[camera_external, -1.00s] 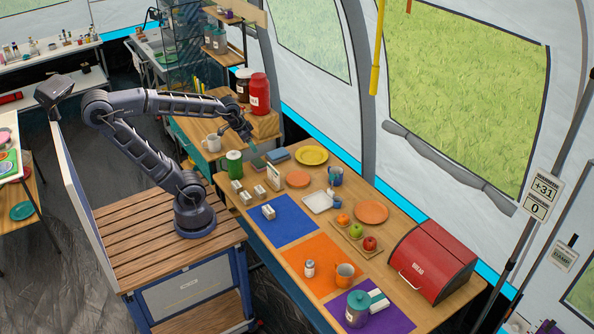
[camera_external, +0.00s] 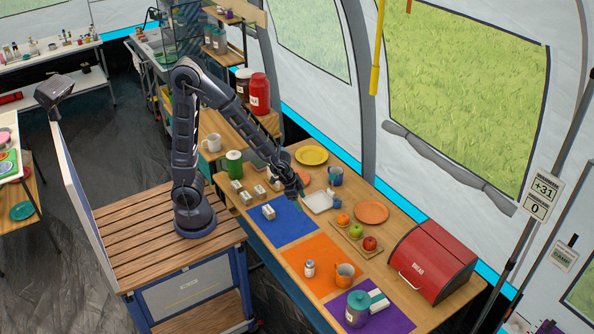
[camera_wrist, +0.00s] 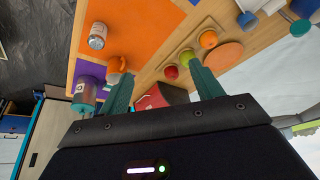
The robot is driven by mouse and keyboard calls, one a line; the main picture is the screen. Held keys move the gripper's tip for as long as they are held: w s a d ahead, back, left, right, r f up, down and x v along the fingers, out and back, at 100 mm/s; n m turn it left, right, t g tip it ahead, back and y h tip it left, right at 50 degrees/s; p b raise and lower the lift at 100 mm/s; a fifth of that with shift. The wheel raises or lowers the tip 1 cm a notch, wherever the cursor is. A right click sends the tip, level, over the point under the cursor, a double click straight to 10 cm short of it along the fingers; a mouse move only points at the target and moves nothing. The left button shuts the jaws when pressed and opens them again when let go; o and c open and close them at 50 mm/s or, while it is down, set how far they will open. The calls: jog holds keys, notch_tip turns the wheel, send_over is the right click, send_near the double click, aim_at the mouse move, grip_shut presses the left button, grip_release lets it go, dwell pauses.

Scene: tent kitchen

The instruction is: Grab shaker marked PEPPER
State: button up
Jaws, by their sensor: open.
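A small white shaker with a silvery top (camera_external: 310,269) stands on the orange mat (camera_external: 325,254), left of an orange mug (camera_external: 345,275). It also shows at the upper left of the wrist view (camera_wrist: 97,36); its label is too small to read. My gripper (camera_external: 300,193) is over the table near the blue mat's far corner, behind and above this shaker and well apart from it. In the wrist view my gripper (camera_wrist: 163,88) has its teal fingers spread, with nothing held between them. Several small blocky pale items, one of them on the blue mat (camera_external: 268,211), have unreadable labels.
A tray of fruit (camera_external: 356,237), an orange plate (camera_external: 371,212) and a white dish (camera_external: 318,201) lie near my gripper. A red bread box (camera_external: 431,262) stands at the right. The orange mat has bare room.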

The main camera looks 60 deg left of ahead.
jog(key=s+d+f+m, duration=0.2)
jog(key=s+d+f, duration=0.1)
jog(key=d+f, duration=0.4)
jog(key=m+g+h, duration=0.1)
jog(key=m, duration=0.1)
send_near(314, 276)
jog(key=shift+x, duration=3.15)
jog(key=shift+a, duration=0.1)
jog(key=shift+c, duration=0.5)
jog(key=c, duration=1)
